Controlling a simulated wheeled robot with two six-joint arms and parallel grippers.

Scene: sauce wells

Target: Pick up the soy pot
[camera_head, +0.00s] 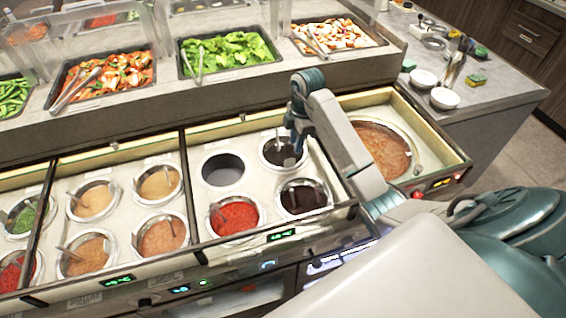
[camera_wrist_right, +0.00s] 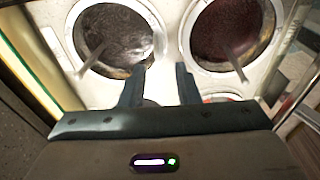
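Two steel-rimmed pots of dark sauce sit in the right part of the sauce well, each with a ladle. The back pot (camera_head: 272,158) is nearly black and shows at left in the wrist view (camera_wrist_right: 112,30). The front pot (camera_head: 303,197) looks dark reddish-brown in the wrist view (camera_wrist_right: 225,30). I cannot tell for certain which is the soy pot. My right gripper (camera_head: 297,147) points down over the back pot's area; in the wrist view its fingers (camera_wrist_right: 160,80) are apart and empty, near the back pot's rim. My left gripper is out of view.
A red sauce pot (camera_head: 233,215) and a dark grey round well (camera_head: 223,170) lie to the left. A large brown soup pot (camera_head: 380,150) stands to the right. Salad trays (camera_head: 230,52) line the raised back shelf. Metal dividers (camera_head: 185,190) separate the sections.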

